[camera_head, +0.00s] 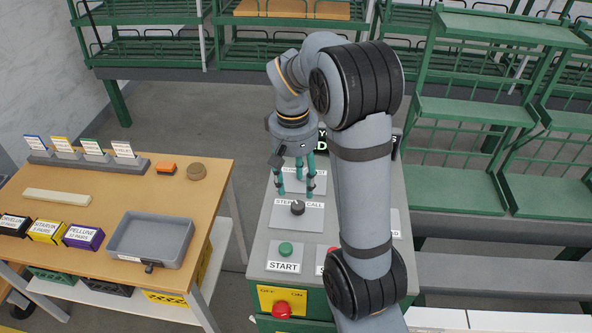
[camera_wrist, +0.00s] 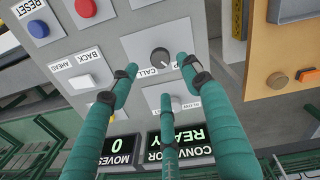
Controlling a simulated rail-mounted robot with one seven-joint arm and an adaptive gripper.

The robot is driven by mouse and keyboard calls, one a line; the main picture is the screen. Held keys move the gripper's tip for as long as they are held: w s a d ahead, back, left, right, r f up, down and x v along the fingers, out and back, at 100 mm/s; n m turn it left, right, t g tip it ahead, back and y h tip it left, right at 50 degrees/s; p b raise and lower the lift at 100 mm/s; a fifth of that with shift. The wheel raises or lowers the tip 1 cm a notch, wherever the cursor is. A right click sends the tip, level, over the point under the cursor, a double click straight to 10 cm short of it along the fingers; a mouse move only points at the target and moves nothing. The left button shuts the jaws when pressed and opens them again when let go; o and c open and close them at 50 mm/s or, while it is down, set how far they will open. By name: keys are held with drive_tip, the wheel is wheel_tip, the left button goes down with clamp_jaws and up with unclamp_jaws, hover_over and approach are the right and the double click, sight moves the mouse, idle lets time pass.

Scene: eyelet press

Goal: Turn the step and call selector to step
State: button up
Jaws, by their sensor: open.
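The step and call selector is a dark round knob (camera_head: 297,208) on a light plate on the grey control panel, under a label partly reading STEP and CALL. In the wrist view the knob (camera_wrist: 160,59) shows upside down, with a pale mark on it. Which label it points to is too small to tell. My gripper (camera_head: 297,188) points down just behind the knob, its green fingers spread and empty. In the wrist view my gripper (camera_wrist: 158,70) has fingertips on both sides of the label area, apart from the knob as far as I can see.
The wrist view shows a white BACK AHEAD switch (camera_wrist: 83,82) and a READY display (camera_wrist: 183,138). A wooden table with a grey tray (camera_head: 125,240) stands left.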

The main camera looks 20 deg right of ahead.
wheel_tip(320, 180, up, 4)
hover_over(298, 205)
drive_tip(key=shift+a+r, duration=0.1)
drive_tip(key=shift+a, duration=0.2)
drive_tip(key=f, duration=1.2)
drive_tip(key=shift+d, duration=0.25)
